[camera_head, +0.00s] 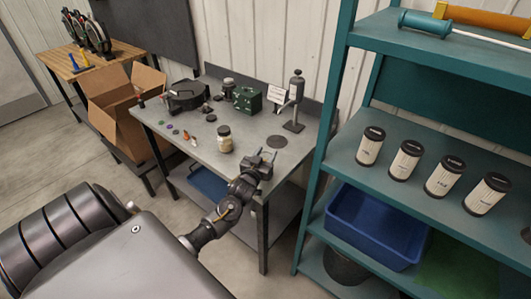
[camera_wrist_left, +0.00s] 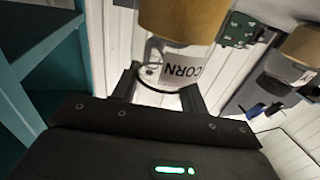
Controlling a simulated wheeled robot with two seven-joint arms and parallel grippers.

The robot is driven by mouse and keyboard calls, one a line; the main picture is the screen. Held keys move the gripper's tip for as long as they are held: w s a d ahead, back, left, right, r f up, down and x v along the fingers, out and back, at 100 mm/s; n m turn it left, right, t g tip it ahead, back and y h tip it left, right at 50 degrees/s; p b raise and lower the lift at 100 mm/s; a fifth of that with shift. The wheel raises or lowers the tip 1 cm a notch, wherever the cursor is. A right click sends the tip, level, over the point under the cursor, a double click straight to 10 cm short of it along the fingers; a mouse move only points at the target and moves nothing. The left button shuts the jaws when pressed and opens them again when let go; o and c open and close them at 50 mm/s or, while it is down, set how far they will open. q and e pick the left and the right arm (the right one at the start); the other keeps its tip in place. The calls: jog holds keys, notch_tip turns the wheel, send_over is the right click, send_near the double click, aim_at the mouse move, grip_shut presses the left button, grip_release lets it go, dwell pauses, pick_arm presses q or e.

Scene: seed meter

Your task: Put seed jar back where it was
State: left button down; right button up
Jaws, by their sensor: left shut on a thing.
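A clear seed jar (camera_wrist_left: 182,62) with a white label reading CORN and a tan part shows at the fingers of my left gripper (camera_wrist_left: 160,85) in the left wrist view. The left gripper is shut on it. In the head view my left gripper (camera_head: 262,156) is over the front right of the grey bench (camera_head: 185,122); the held jar cannot be made out there. A tan-filled jar (camera_head: 224,140) stands on the bench left of the gripper. My right gripper is out of view.
A dark round disc (camera_head: 277,141) lies just beyond the gripper, near a stand (camera_head: 294,105). A green box (camera_head: 247,99) is at the back. A teal shelf (camera_head: 318,150) with several labelled canisters rises close on the right.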

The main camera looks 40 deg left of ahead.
pick_arm(q)
jog(key=shift+f, duration=0.15)
jog(key=c, duration=0.7)
grip_release()
jog(key=shift+c, duration=0.2)
jog(key=shift+r, duration=0.3)
jog(key=b+v, duration=0.2)
jog(key=v, duration=1)
jog(key=shift+b, duration=0.4)
